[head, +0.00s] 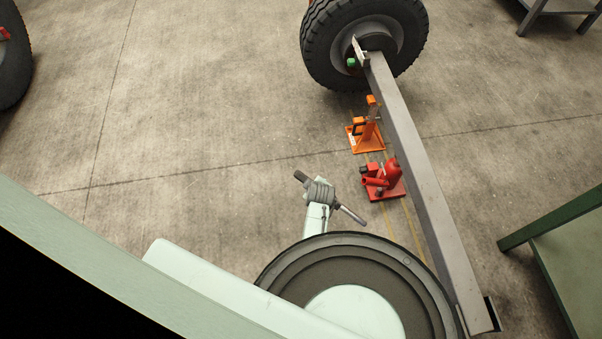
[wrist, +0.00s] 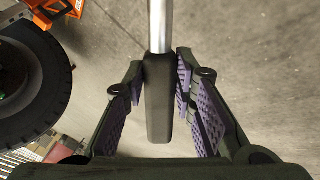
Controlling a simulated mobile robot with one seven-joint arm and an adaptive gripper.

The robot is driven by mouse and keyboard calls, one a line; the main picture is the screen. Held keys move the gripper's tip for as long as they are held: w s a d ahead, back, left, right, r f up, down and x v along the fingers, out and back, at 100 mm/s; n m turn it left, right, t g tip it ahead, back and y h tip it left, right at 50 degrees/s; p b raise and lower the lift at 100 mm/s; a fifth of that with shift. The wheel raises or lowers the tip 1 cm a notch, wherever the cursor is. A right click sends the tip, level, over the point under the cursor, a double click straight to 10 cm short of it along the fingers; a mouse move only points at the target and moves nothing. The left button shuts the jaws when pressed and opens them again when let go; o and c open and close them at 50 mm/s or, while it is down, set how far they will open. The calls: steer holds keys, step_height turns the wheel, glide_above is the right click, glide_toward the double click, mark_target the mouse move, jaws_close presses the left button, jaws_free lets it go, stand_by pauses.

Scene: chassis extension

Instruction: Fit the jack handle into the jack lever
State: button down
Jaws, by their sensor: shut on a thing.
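The jack handle has a dark grip (wrist: 158,100) and a silver rod (wrist: 160,25). My gripper (wrist: 162,80) is shut on the dark grip in the wrist view, with purple pads on both sides. In the head view my gripper (head: 319,191) is above the floor, left of the red jack (head: 390,177). The silver rod (head: 350,214) points down and right, below the jack in the picture and apart from it. The jack stands upright on its red base; a short red tube (head: 374,182) on its left side looks like the lever socket.
An orange jack stand (head: 368,135) is just beyond the jack. A long grey beam (head: 425,165) passes right of both, from a wheel (head: 364,45) at the top to the lower right. A green table (head: 565,250) stands at right.

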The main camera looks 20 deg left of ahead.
mark_target(298, 171)
steer(key=a+r+n+y, duration=0.2)
steer(key=a+n+y, duration=0.1)
steer(key=a+r+n+y, duration=0.1)
steer(key=a+n, duration=0.1)
steer(key=shift+w+r+y, duration=0.3)
steer(key=shift+w, duration=0.1)
steer(key=shift+a+r+n+y, duration=0.45)
steer(key=shift+r+n+y, duration=0.15)
steer(key=shift+n, duration=0.2)
steer(key=shift+w+d+f+b, duration=0.45)
steer(key=shift+w+d+f, duration=0.05)
steer(key=shift+d, duration=0.2)
steer(key=shift+w+d+f+b, duration=0.45)
steer(key=shift+d+f+b, duration=0.05)
steer(key=shift+d, duration=0.2)
steer(key=shift+w+d+f+b, duration=0.45)
steer(key=shift+w+d+f, duration=0.05)
steer(key=shift+d, duration=0.2)
steer(key=shift+b, duration=1.1)
